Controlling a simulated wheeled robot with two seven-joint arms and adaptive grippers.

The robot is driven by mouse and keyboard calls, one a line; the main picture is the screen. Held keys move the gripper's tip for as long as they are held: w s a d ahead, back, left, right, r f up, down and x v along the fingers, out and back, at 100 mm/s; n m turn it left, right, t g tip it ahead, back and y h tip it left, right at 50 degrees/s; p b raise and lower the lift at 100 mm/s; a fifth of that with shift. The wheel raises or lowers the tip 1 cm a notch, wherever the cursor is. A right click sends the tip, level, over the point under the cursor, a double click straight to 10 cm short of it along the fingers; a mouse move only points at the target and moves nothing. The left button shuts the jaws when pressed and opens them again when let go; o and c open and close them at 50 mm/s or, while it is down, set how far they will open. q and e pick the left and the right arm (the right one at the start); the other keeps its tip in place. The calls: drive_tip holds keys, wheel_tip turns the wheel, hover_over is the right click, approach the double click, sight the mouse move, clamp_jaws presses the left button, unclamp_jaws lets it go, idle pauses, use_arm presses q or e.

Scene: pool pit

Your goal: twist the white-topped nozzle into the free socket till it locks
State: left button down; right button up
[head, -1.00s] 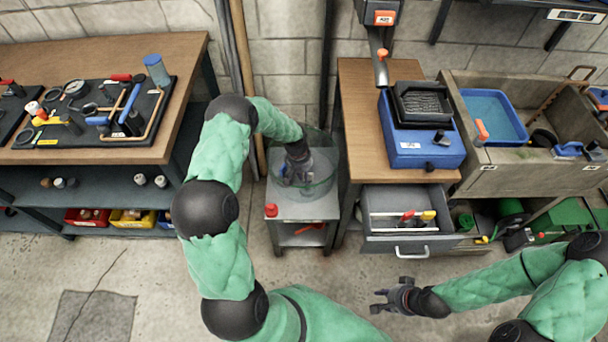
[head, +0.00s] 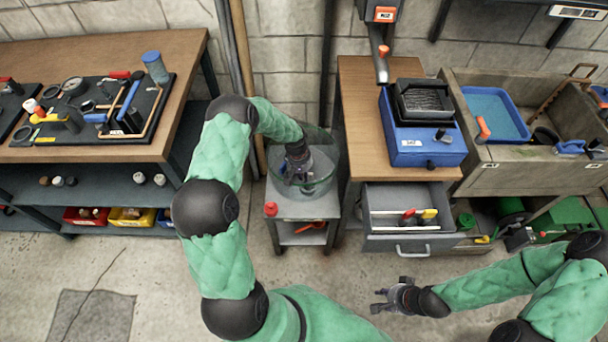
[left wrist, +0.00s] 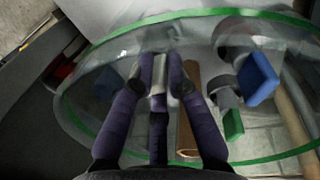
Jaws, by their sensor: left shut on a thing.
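My left gripper (head: 298,180) reaches down into a clear round tank (head: 328,160) on a small grey stand. In the left wrist view its fingers (left wrist: 160,72) are shut on a pale-topped piece (left wrist: 158,92), which looks like the white-topped nozzle. The fingers hide most of it, and I cannot tell whether it touches a socket. A blue-tabbed fitting (left wrist: 259,78) and a green-tabbed fitting (left wrist: 233,124) show to the right of the fingers. A brown tube-like piece (left wrist: 189,112) is just right of the nozzle. My right gripper (head: 381,299) is open and empty above the floor.
The tank's green rim (left wrist: 70,122) surrounds my left fingers. A red-capped item (head: 271,209) sits at the stand's front left corner. A wooden bench (head: 362,90) with a blue box (head: 410,158) and an open drawer (head: 385,199) stands to the right.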

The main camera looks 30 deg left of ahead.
use_arm(q)
drive_tip(key=shift+f+b, duration=0.35)
drive_tip(key=shift+f, duration=0.2)
idle(0.6)
drive_tip(key=n, duration=0.2)
drive_tip(key=n+b, duration=0.1)
drive_tip(key=shift+s+d+n, duration=0.15)
drive_tip(key=shift+n, duration=0.25)
drive_tip(key=n+b, duration=0.3)
drive_tip(key=shift+s+d+f+n+t+y, duration=0.15)
drive_tip(key=shift+d+n+t+y, duration=0.15)
drive_tip(key=shift+t+y, duration=0.1)
drive_tip(key=shift+n+b, duration=0.3)
drive_tip(key=shift+n, duration=0.4)
drive_tip(key=shift+d+n+y, duration=0.15)
drive_tip(key=shift+n+y, duration=0.05)
drive_tip(key=shift+n, duration=0.75)
drive_tip(key=shift+d+n+y, duration=0.15)
drive_tip(key=shift+n+y, duration=0.05)
drive_tip(key=shift+n, duration=0.75)
drive_tip(key=shift+s, duration=0.1)
